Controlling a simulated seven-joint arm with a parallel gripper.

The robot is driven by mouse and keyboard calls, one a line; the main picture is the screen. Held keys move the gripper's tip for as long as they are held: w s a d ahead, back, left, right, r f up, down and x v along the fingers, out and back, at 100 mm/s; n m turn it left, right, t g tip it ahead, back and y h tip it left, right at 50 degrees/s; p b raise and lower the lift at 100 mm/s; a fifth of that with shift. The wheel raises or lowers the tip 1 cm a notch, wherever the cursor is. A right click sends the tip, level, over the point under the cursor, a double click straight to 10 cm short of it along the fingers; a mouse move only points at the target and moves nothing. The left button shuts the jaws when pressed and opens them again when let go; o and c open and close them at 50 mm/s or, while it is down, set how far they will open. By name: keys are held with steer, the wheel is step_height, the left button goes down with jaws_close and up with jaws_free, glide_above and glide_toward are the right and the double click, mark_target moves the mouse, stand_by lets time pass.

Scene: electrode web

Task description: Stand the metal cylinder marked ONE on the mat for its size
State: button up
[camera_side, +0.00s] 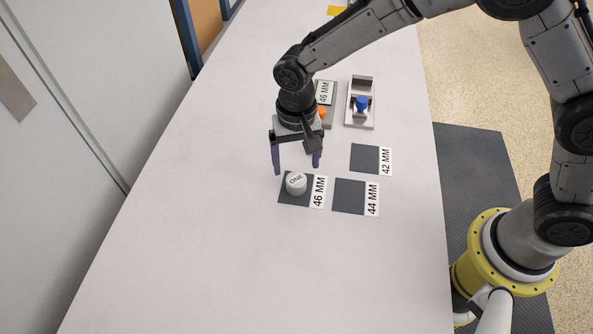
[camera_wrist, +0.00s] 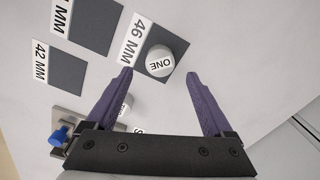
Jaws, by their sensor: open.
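The metal cylinder marked ONE (camera_side: 296,184) stands upright on the dark mat labelled 46 MM (camera_side: 288,199). In the wrist view the cylinder (camera_wrist: 160,62) also shows on that mat (camera_wrist: 164,36), just beyond the fingertips. My gripper (camera_side: 298,170) is open and empty, with its purple fingers above and behind the cylinder, apart from it. The gripper (camera_wrist: 159,72) shows spread fingers in the wrist view. The mat labelled 44 MM (camera_side: 349,196) and the mat labelled 42 MM (camera_side: 364,158) are bare.
A grey holder with a blue knob (camera_side: 362,103) stands behind the mats. Beside it is a block with a 46 MM label (camera_side: 325,94) and an orange part (camera_side: 322,112), partly hidden by my gripper. The table's left and front areas are clear.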

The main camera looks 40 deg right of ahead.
mark_target(297, 179)
steer(key=s+d+r+t, duration=0.15)
steer(key=d+r, duration=0.45)
steer(key=r, duration=0.8)
steer(key=s+d+r+n+t, duration=0.2)
steer(key=s+d+r, duration=0.4)
steer(key=s+d, duration=0.25)
steer(key=s+d+n+t, duration=0.2)
steer(key=s+d, duration=0.6)
steer(key=s, duration=0.4)
steer(key=shift+s+f+n, duration=0.25)
steer(key=shift+f+n, duration=0.05)
steer(key=shift+f, duration=0.1)
